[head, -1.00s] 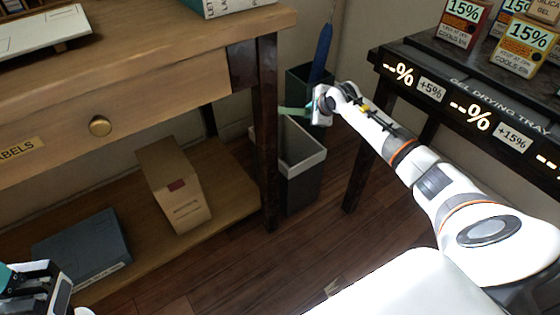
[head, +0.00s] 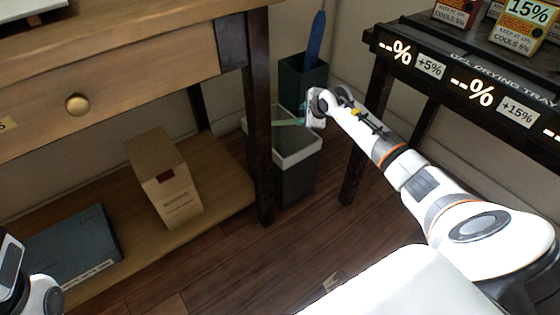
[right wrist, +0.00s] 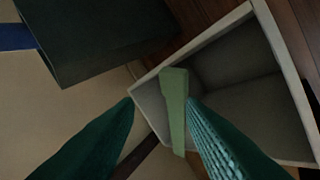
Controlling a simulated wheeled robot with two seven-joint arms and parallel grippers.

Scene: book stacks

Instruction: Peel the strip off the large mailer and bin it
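My right gripper (head: 304,110) is over the grey bin with the pale rim (head: 297,160). In the right wrist view its teal fingers (right wrist: 161,100) stand apart. The thin green strip (right wrist: 174,105) shows between them, beside the right finger and over the bin's opening. It also shows in the head view (head: 288,122), just left of the fingers. I cannot tell whether it still touches a finger. A white flat piece, likely the large mailer (head: 30,6), is cut off at the top left on the desk. My left gripper is only partly in view at the lower left edge, its fingers out of frame.
A dark green bin (head: 303,78) with a blue item (head: 316,38) stands behind the grey bin. The wooden desk (head: 150,70) is on the left, with a cardboard box (head: 165,180) and a dark folder (head: 75,250) on its shelf. A drying-tray stand (head: 455,75) is on the right.

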